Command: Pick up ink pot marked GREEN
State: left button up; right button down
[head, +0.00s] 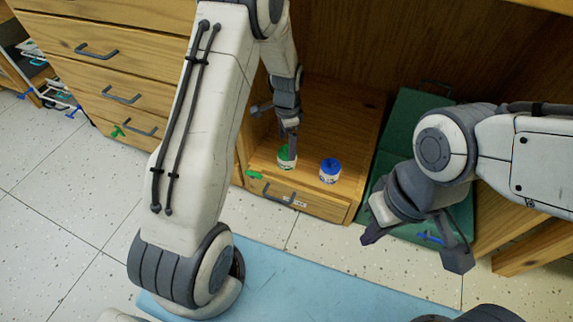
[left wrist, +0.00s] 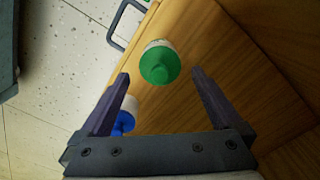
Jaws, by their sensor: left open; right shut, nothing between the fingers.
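The green-capped ink pot (head: 283,161), white below, stands on the wooden shelf or drawer top. My left gripper (head: 290,143) is over it, pointing down and partly covering it in the head view. In the left wrist view the green ink pot (left wrist: 160,64) lies between the lines of the two open fingers, at the fingertips; I cannot tell whether they touch it. The label wording is too small to read. My right gripper (head: 415,248) is shut and empty, at the right, away from the pots.
A blue-capped ink pot (head: 330,171) stands to the right of the green one; in the left wrist view the blue pot (left wrist: 124,121) is partly behind the left finger. A drawer with a handle (head: 280,198) is below.

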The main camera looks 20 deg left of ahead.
aim_at(287, 154)
pick_arm(q)
notch_tip(287, 154, down, 6)
jog(key=b, duration=0.3)
jog(key=shift+b, duration=0.3)
jog(key=shift+r, duration=0.1)
grip_shut()
jog(key=shift+r, duration=0.1)
